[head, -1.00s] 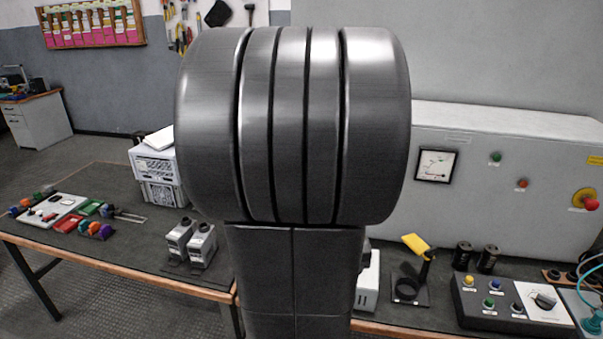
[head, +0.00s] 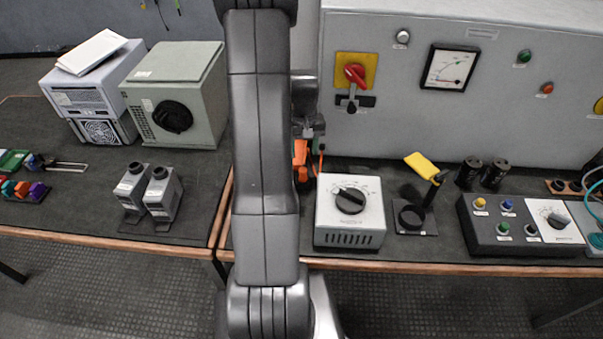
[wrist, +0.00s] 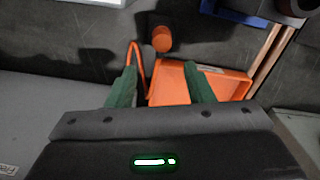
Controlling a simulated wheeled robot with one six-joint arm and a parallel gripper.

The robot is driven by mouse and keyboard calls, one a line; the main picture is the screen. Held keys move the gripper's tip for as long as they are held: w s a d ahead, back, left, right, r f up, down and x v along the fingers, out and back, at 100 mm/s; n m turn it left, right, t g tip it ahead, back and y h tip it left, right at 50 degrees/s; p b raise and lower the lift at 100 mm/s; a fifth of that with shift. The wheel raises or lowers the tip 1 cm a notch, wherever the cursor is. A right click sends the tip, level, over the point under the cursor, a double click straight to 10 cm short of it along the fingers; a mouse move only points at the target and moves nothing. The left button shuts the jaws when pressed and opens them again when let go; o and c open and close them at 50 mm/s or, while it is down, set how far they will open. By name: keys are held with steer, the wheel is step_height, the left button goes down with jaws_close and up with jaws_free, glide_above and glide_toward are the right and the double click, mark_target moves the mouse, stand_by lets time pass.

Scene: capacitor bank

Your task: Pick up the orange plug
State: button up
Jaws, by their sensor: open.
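In the wrist view a short orange cylinder (wrist: 162,38), which looks like the orange plug, lies on the dark bench top beyond my fingertips. An orange cable (wrist: 135,53) loops beside it on the left. My gripper (wrist: 162,84) has two green fingers spread apart, with the cylinder ahead of the gap and no clear contact. An orange tray-like piece (wrist: 228,84) lies at and under the right finger. In the head view my gripper (head: 309,132) is over the bench by the grey cabinet, mostly hidden by my arm. Orange parts (head: 300,158) show below it; the plug cannot be told apart there.
A white box with a black dial (head: 349,211) stands right of my arm. The grey cabinet (head: 400,120) with a red-yellow switch (head: 354,77) rises behind. A stand with a yellow-topped tool (head: 423,168) is further right. A grey-green box (head: 176,93) stands left.

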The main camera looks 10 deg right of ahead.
mark_target(303, 169)
step_height(303, 169, down, 4)
steer(key=shift+r, duration=0.15)
steer(key=shift+s+a+f+p, duration=0.1)
steer(key=shift+s+f+p, duration=0.1)
steer(key=shift+f, duration=0.65)
steer(key=shift+s+a+f+p, duration=0.1)
steer(key=shift+f+p, duration=0.15)
steer(key=shift+f, duration=0.65)
steer(key=shift+s+f+p, duration=0.15)
steer(key=shift+f+p, duration=0.05)
steer(key=shift+f, duration=0.65)
steer(key=c, duration=1)
